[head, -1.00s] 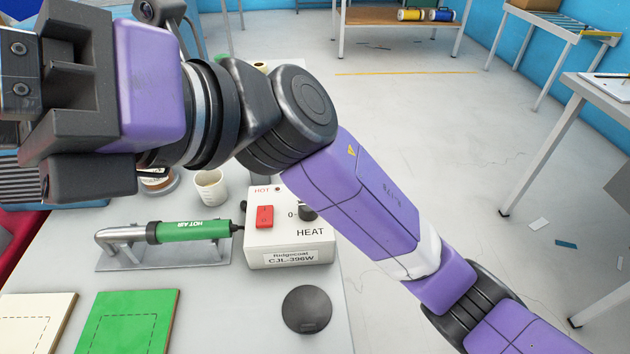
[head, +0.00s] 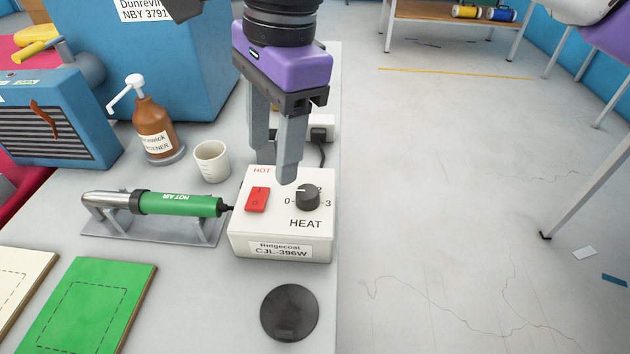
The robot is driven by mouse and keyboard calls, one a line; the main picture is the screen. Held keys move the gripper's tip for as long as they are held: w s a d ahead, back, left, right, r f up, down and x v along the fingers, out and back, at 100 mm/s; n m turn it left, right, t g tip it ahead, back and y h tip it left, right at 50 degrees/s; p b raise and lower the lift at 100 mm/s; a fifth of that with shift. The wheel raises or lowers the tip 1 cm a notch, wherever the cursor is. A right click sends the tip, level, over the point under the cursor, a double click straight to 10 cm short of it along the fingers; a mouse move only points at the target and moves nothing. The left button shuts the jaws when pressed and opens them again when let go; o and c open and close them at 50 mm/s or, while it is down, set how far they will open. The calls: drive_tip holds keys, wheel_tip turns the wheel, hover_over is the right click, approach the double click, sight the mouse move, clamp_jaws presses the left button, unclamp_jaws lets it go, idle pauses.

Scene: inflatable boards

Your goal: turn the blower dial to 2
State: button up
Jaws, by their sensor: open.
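The blower dial (head: 308,198) is a black knob on top of a white control box (head: 280,246) marked HEAT. A pale line on the knob seems to point left, but I cannot tell exactly at which mark. My gripper (head: 276,165) points down over the back of the box, open and empty. Its nearer fingertip is just behind and left of the knob in the picture; I cannot tell its height. The green hot air blower (head: 180,203) lies in its metal stand left of the box.
A red switch (head: 257,199) sits left of the dial. A white cup (head: 212,160) and a brown pump bottle (head: 153,131) stand behind the blower. A black disc (head: 290,312) and a green board (head: 86,308) lie in front. The table's right edge is close to the box.

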sight(307, 191)
drive_tip(key=d, duration=0.1)
drive_tip(key=w+d+h, duration=0.1)
drive_tip(key=d, duration=0.1)
drive_tip(key=shift+w+d+f+n, duration=0.2)
drive_tip(key=shift+d+n, duration=0.05)
drive_tip(key=shift+n, duration=0.15)
drive_tip(key=shift+s+d+f+h, duration=0.1)
drive_tip(key=shift+d+h, duration=0.2)
wheel_tip(307, 191, down, 8)
drive_tip(key=shift+r+b, duration=0.2)
drive_tip(key=shift+b, duration=0.45)
drive_tip(key=shift+a, duration=0.1)
clamp_jaws()
